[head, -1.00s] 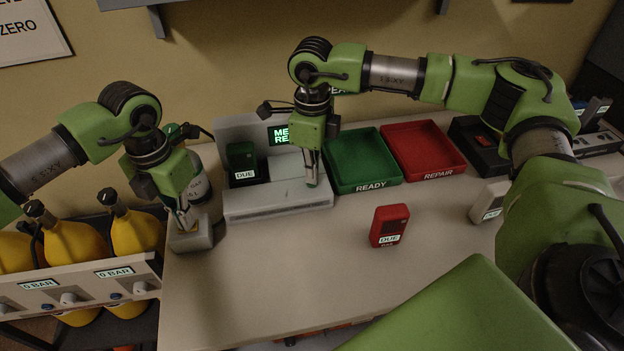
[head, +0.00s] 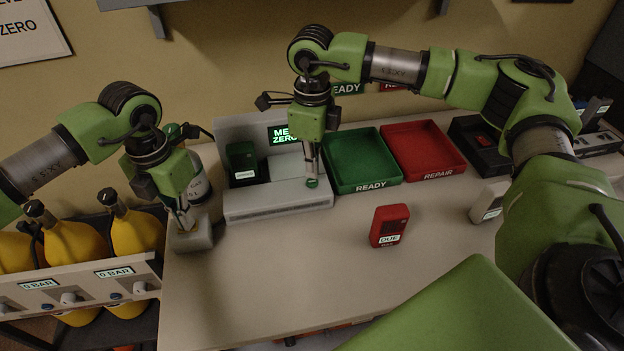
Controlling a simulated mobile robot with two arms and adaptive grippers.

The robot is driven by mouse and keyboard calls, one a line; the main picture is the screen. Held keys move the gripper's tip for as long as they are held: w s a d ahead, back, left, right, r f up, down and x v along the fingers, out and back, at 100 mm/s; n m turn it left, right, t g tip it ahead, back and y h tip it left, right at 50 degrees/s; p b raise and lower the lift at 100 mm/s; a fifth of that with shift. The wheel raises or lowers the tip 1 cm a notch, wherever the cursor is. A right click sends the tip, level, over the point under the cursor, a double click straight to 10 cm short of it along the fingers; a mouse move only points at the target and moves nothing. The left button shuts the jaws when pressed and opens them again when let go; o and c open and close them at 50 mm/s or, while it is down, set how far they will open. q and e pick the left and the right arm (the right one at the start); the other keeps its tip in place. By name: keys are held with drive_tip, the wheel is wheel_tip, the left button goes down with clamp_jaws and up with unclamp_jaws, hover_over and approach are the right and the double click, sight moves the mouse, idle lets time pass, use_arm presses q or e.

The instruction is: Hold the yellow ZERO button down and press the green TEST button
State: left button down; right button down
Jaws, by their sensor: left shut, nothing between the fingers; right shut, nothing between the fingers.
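My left gripper (head: 184,226) is shut, its fingertips down on top of a small grey box (head: 192,240) at the table's left edge. The yellow ZERO button does not show; the fingertips cover the box top. My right gripper (head: 311,174) is shut and points down at the right end of the grey test station (head: 275,205). The green TEST button (head: 312,183) shows just below its tips; whether they touch cannot be told. The station's screen (head: 284,134) reads "ME..." and "ZERO", partly hidden by my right gripper. A dark green device (head: 242,158) sits in the station, its label unreadable.
A green READY tray (head: 362,188) and a red REPAIR tray (head: 440,175) stand right of the station. A red device (head: 389,226) labelled DUE stands on the open table. Yellow cylinders (head: 135,232) stand at the left behind a gauge panel (head: 75,285).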

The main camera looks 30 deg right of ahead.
drive_tip(key=shift+r, duration=2.35)
